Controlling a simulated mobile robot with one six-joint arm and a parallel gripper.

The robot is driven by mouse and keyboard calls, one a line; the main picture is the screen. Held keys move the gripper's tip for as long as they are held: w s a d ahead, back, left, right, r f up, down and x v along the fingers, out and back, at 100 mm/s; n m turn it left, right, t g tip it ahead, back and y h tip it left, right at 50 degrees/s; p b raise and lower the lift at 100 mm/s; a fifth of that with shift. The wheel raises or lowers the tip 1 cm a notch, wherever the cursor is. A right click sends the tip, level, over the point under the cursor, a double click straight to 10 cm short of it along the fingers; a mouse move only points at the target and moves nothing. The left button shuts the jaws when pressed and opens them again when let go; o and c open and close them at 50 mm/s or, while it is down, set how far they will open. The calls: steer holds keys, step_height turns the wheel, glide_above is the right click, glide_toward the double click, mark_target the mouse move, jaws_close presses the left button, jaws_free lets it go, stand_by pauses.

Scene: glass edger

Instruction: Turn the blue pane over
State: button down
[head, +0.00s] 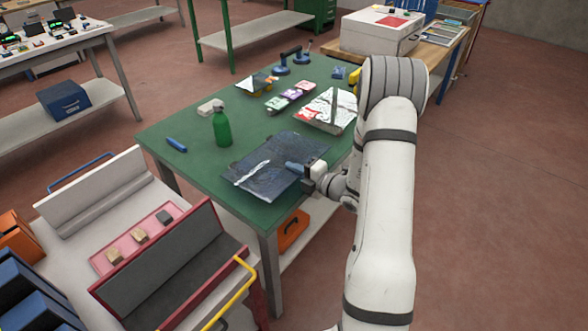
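A dark blue-grey pane (277,150) lies at the near right part of the green table (178,133); it looks like the blue pane. It appears flat, with a pale streak across its left part that may be a reflection or an object on it. My gripper (304,170) is at the right edge of the pane, low and pointing left. Its fingers are small and partly hidden, so I cannot tell whether they are open or shut, or whether they touch the pane.
A green bottle (221,127) stands behind the pane, with a blue marker-like item (177,145) to its left. A silvery sheet (328,110) lies behind my gripper. A red-framed padded rack (165,265) stands at the front left. Bare tabletop shows left of the pane.

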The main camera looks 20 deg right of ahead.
steer(key=c, duration=1.6)
jaws_free()
steer(key=shift+o, duration=0.2)
steer(key=shift+f, duration=0.1)
steer(key=v, duration=0.7)
steer(key=shift+s+d, duration=0.25)
steer(key=shift+s, duration=0.05)
